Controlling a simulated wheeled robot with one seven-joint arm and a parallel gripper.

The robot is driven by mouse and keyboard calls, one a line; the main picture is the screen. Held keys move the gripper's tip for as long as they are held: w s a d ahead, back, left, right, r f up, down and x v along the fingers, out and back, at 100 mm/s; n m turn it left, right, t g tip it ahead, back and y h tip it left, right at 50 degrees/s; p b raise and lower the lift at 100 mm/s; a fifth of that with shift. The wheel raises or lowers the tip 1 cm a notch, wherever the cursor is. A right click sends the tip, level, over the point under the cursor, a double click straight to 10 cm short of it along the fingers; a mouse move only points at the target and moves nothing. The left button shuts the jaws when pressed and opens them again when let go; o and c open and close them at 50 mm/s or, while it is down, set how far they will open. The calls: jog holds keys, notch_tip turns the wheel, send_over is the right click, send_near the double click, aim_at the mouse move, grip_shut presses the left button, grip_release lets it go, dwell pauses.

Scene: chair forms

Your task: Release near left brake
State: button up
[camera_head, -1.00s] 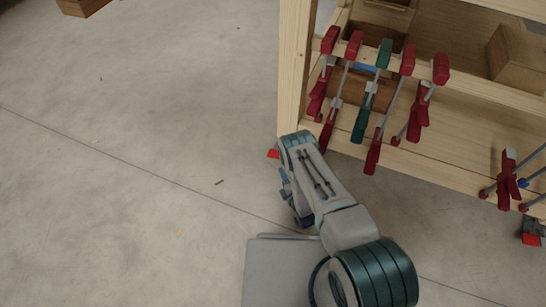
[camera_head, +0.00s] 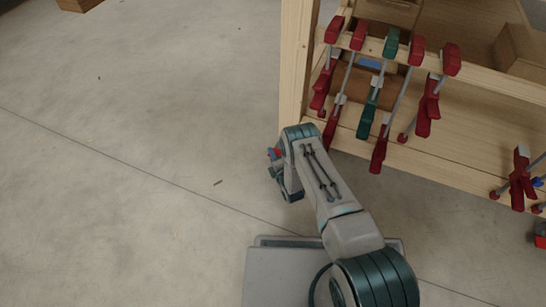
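A small red part (camera_head: 273,153), likely the left brake, shows at the foot of the wooden workbench's left corner, just left of my arm's bend. My arm reaches up from the bottom, and its far end folds down beside this bend. My gripper (camera_head: 286,192) hangs there over the floor, just below the red part. The gripper is small and partly hidden by my own arm, so its fingers and any contact with the red part cannot be made out.
The workbench (camera_head: 296,70) fills the upper right. Several red clamps (camera_head: 380,150) and a green clamp (camera_head: 368,115) hang from its rail. Another red part (camera_head: 541,238) is at the right edge. A brown box (camera_head: 78,4) lies far left. The left floor is clear.

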grip_shut()
jog(key=shift+r, duration=0.1)
jog(key=shift+s+d+r+m+t+y, duration=0.1)
jog(key=shift+r+m+t+y, duration=0.3)
jog(key=shift+m+t, duration=0.55)
jog(key=shift+d+r+m+t+y, duration=0.1)
jog(key=shift+r+m+t+y, duration=0.3)
jog(key=shift+m+t, duration=0.55)
grip_release()
jog(key=shift+r, duration=0.15)
